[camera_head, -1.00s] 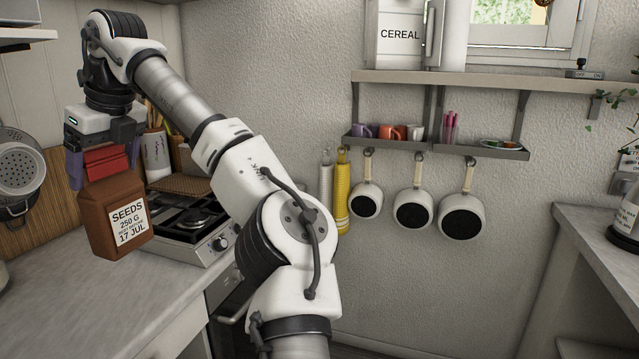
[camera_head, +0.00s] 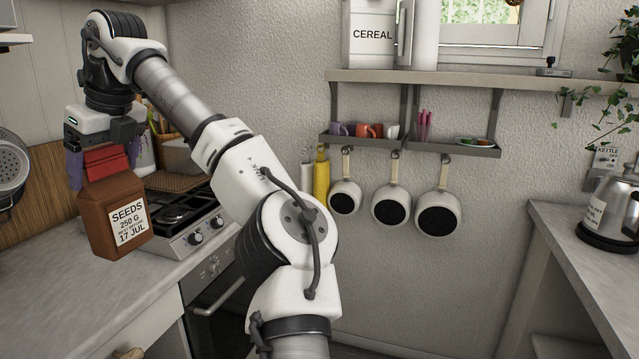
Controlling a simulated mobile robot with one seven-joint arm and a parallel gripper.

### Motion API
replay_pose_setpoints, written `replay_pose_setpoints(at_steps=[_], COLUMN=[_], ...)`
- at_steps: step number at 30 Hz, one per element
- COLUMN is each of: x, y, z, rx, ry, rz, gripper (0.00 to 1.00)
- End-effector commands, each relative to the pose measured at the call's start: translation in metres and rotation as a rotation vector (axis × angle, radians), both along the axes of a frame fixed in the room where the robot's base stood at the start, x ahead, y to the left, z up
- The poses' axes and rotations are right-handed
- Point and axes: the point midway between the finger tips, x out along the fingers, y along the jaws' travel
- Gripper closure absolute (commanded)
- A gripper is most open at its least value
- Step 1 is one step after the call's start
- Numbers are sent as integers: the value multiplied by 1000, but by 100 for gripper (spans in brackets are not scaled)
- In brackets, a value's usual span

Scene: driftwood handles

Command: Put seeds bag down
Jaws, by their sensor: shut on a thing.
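The seeds bag (camera_head: 112,220) is brown with a red top and a white label reading "SEEDS 250 G" and "17 JUL". My gripper (camera_head: 103,160) is shut on its red top. The bag hangs nearly upright, slightly tilted, in front of the left counter (camera_head: 60,310) in the picture. I cannot tell how far its base is above the counter top. The gripper's fingers show partly, as purple pads at the sides of the red top.
A stove (camera_head: 190,218) stands behind the bag. A right-hand counter (camera_head: 570,235) holds a kettle (camera_head: 612,215). Pans (camera_head: 391,205) hang under a wall shelf (camera_head: 440,80). The left counter's front part looks clear.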

Motion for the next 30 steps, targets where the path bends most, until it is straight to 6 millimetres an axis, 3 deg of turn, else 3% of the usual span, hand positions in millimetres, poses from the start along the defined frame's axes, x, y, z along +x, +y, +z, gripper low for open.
replay_pose_setpoints(at_steps=[8, 17, 23, 30], x=[23, 64, 97, 131], y=[-13, -44, -80, -147], z=[-28, -90, -156, -270], rx=[1, 1, 2, 4], ry=[2, 5, 8, 10], rz=[41, 143, 260, 490], gripper=[62, 62, 62, 62])
